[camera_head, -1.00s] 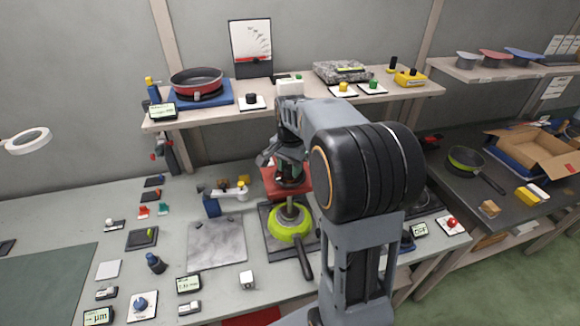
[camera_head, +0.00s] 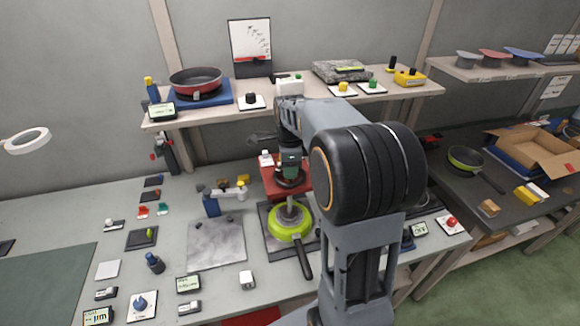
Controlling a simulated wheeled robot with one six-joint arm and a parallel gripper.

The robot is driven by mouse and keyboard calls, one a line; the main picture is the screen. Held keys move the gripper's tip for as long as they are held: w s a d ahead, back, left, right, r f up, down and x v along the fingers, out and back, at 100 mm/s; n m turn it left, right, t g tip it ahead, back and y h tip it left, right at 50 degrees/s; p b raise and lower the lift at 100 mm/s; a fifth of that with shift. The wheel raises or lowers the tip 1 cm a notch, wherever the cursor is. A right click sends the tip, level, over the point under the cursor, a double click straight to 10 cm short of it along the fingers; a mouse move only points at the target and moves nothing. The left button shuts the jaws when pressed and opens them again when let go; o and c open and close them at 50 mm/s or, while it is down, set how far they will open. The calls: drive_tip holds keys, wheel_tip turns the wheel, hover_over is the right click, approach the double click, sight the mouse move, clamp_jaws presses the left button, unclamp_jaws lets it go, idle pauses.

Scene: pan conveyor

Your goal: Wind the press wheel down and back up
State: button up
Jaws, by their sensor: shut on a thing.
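The red press (camera_head: 270,180) stands at the middle of the bench, partly hidden by my arm. Its dark wheel (camera_head: 290,181) shows only in part at the end of my arm. My gripper (camera_head: 289,172) is at the wheel and shut on it; the fingers are small and mostly hidden. The press's grey ram (camera_head: 291,207) stands upright over a lime-green pan (camera_head: 288,236). I cannot tell whether the ram touches the pan bottom. The pan lies on a dark plate (camera_head: 270,246) with its black handle toward the front.
A grey stone slab (camera_head: 216,255) and a small blue-and-white device (camera_head: 211,204) lie left of the press. A shelf (camera_head: 215,113) behind carries a red pan (camera_head: 196,82) and several instruments.

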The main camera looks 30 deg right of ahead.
drive_tip(key=m, duration=0.4)
drive_tip(key=shift+m, duration=2.1)
drive_tip(key=o, duration=0.9)
drive_tip(key=shift+r, duration=0.1)
wheel_tip(320, 180, up, 14)
drive_tip(key=shift+s+a+f, duration=0.1)
drive_tip(key=shift+a+f, duration=0.05)
